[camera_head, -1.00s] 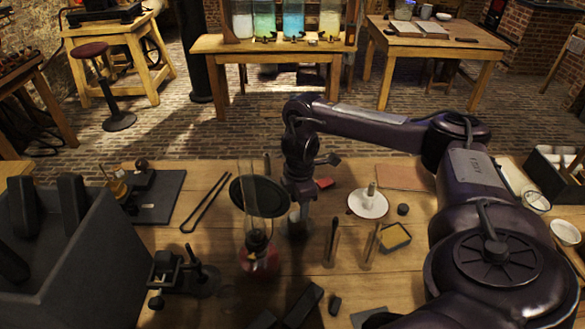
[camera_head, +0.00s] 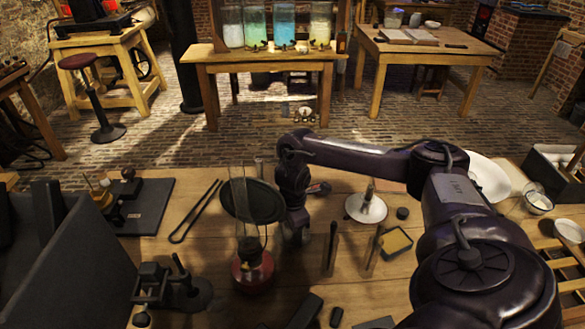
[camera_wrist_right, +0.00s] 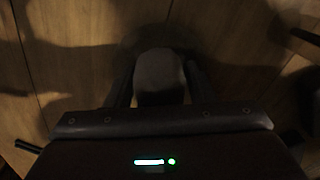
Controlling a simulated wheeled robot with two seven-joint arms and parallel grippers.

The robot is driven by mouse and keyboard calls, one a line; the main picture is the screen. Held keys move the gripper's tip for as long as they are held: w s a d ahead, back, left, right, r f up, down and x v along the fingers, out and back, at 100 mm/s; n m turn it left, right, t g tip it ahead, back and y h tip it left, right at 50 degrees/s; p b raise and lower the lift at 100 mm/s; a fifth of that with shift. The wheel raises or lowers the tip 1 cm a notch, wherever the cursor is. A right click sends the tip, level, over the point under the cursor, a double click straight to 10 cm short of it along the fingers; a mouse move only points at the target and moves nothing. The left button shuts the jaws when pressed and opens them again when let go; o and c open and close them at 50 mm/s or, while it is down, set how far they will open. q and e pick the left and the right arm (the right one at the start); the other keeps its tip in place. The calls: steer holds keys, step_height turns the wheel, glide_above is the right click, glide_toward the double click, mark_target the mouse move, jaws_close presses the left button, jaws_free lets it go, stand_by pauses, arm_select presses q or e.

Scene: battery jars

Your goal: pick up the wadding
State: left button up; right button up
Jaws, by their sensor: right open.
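In the right wrist view a pale, rounded lump, which looks like the wadding (camera_wrist_right: 160,76), lies on the wooden table between the two dark fingers of my right gripper (camera_wrist_right: 160,92). The fingers are open, one on each side of it. The picture is dark, so I cannot tell whether they touch it. In the head view my right gripper (camera_head: 298,232) points down to the table, just right of the red-based lamp. The wadding cannot be made out there. My left gripper is not in view.
The lamp (camera_head: 252,265) with its tall glass stands close left of the gripper. Upright posts (camera_head: 330,250) and a yellow-topped box (camera_head: 395,242) stand to the right. A white dish with a candle (camera_head: 366,207) is behind them. Tongs (camera_head: 196,212) lie at left.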

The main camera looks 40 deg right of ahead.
steer(key=c, duration=0.7)
steer(key=shift+w+r, duration=0.1)
steer(key=shift+r, duration=0.4)
step_height(320, 180, up, 3)
steer(key=shift+f, duration=0.2)
step_height(320, 180, up, 16)
steer(key=p, duration=1)
steer(key=shift+r, duration=0.25)
